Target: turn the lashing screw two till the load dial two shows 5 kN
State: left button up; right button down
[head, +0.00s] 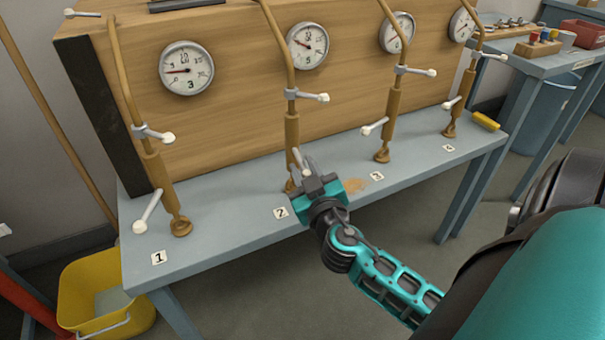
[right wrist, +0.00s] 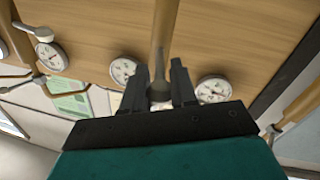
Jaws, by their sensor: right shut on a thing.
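Lashing screw two (head: 291,130) is a brown upright rod with a thicker lower body, behind the label 2 (head: 281,212). Load dial two (head: 307,45) is a round white dial on the wooden board just right of the rod; its needle is too small to read surely. My right gripper (head: 305,165) is at the lower end of this screw, shut on its handle, which the fingers mostly hide. In the right wrist view, the two fingers (right wrist: 161,80) stand either side of a pale rounded end, with the rod (right wrist: 163,35) behind. My left gripper is not in view.
Lashing screws one (head: 158,180), three (head: 390,115) and four (head: 463,90) stand along the same grey bench (head: 225,225), each with side levers sticking out. A yellow bucket (head: 85,290) stands on the floor at left.

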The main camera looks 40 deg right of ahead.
jog(key=c, duration=0.9)
grip_release()
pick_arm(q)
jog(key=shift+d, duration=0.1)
pick_arm(e)
jog(key=shift+s, duration=0.1)
pick_arm(q)
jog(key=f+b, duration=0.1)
jog(key=b, duration=0.1)
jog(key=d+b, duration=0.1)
jog(key=b, duration=0.1)
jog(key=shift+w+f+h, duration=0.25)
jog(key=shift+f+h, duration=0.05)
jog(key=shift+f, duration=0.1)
pick_arm(e)
jog(key=v, duration=1.2)
jog(key=shift+s+a, duration=0.15)
jog(key=shift+s, duration=0.2)
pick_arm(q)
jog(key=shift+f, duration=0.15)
